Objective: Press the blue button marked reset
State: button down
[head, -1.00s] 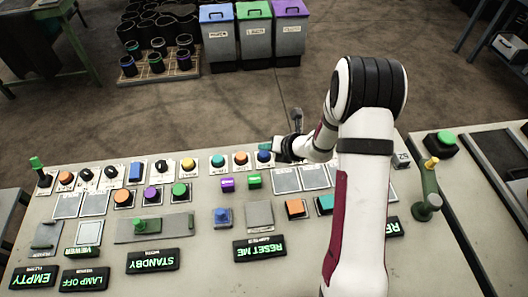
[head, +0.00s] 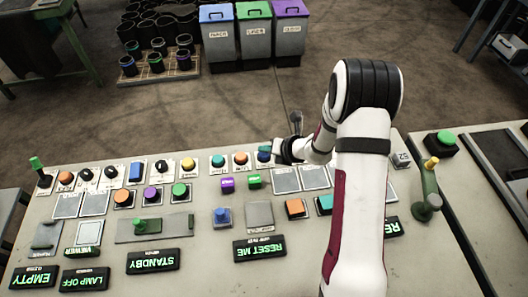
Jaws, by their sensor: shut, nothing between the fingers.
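A round blue button (head: 264,155) stands at the right end of the back row of round buttons on the panel. Its label is too small to read. My gripper (head: 276,148) is shut and empty, close beside this button on its right and partly overlapping it in the picture. I cannot tell whether they touch. Other blue controls are a rectangular one (head: 136,172) at the back left and a square-based one (head: 222,216) near the middle. A lit display (head: 259,248) in front reads RESET ME.
Teal (head: 218,160), orange (head: 240,158) and yellow (head: 188,164) buttons stand close by in the same row. Bins (head: 217,42) stand on the floor behind.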

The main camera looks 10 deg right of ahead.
aim_at(266, 156)
jog(key=shift+f, duration=0.4)
dwell(0.3)
jog(key=shift+r, duration=0.8)
jog(key=shift+r, duration=2.55)
